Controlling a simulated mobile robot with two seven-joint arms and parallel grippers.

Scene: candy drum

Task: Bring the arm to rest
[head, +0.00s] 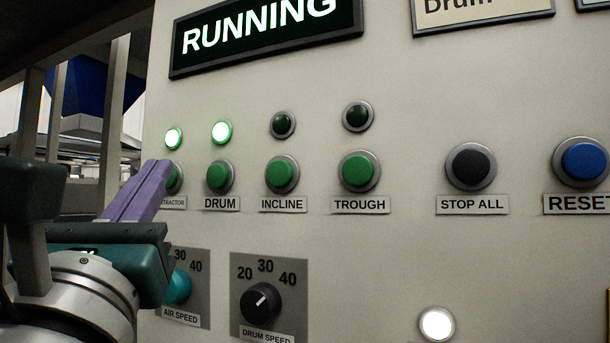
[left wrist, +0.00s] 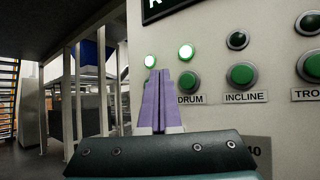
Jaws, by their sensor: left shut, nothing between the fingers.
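My left gripper (head: 139,191) comes in from the left in the head view, its purple fingers shut together with nothing between them. The fingertips stand in front of the leftmost green button, labelled EXTRACTOR, and partly hide it; I cannot tell whether they touch it. The left wrist view shows the same shut fingers (left wrist: 160,101) pointing at the panel's left edge. The control panel (head: 400,130) carries a lit RUNNING sign (head: 262,30). The lamps above EXTRACTOR (head: 173,138) and DRUM (head: 221,132) are lit green. My right gripper is not in view.
Green DRUM (head: 219,176), INCLINE (head: 281,174) and TROUGH (head: 360,171) buttons run to the right. Beyond them are a black STOP ALL button (head: 471,167) and a blue RESET button (head: 583,161). Below are the AIR SPEED knob (head: 178,287) and DRUM SPEED knob (head: 260,303).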

